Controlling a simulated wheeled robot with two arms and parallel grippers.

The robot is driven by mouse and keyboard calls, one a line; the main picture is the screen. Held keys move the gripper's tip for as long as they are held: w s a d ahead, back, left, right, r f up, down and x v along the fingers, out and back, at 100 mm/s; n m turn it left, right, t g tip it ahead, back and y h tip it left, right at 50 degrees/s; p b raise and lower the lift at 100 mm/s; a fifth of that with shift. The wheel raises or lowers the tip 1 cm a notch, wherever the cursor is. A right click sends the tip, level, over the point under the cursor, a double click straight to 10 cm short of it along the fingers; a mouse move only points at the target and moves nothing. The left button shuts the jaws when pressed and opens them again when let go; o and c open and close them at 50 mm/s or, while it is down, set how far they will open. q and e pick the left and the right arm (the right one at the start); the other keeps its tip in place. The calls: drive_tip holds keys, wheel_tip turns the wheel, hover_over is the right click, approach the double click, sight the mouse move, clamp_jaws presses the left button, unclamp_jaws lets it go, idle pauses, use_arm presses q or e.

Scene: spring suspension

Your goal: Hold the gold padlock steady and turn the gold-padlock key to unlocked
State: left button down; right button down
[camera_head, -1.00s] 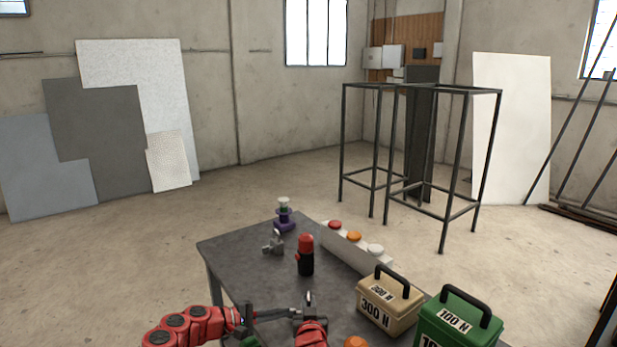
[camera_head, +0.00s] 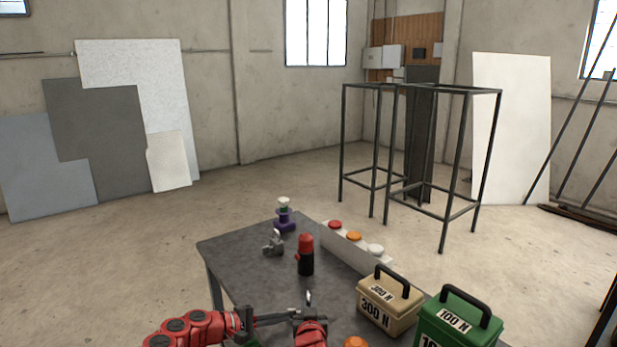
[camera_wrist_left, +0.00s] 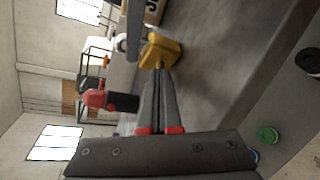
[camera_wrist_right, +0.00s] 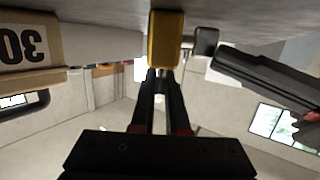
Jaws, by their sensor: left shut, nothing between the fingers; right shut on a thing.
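The gold padlock shows as a gold block in the right wrist view (camera_wrist_right: 165,40), at the tips of my right gripper (camera_wrist_right: 158,76), which is shut on it. It also shows in the left wrist view (camera_wrist_left: 160,52). My left gripper (camera_wrist_left: 158,78) is shut and empty, its tips close to the padlock's edge; I cannot tell whether they touch it. In the head view my left gripper (camera_head: 292,314) reaches in from the left beside my right gripper (camera_head: 310,325), which hides the padlock body. I cannot make out the key or its turn.
On the grey table (camera_head: 240,250) stand a red-and-black cylinder (camera_head: 305,257), a small grey padlock-like piece (camera_head: 273,243) and a purple spool (camera_head: 284,220). A white button strip (camera_head: 355,248), a tan 300 N box (camera_head: 388,302) and a green 100 N box (camera_head: 455,325) line the right side.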

sight(258, 332)
use_arm(q)
drive_tip(key=shift+s+f, duration=0.2)
drive_tip(key=shift+f, duration=0.3)
drive_tip(key=shift+s, duration=0.1)
idle(0.3)
drive_tip(key=shift+s+r, duration=0.1)
drive_tip(key=shift+s, duration=0.15)
drive_tip(key=shift+s+a, duration=0.2)
drive_tip(key=shift+a, duration=2.75)
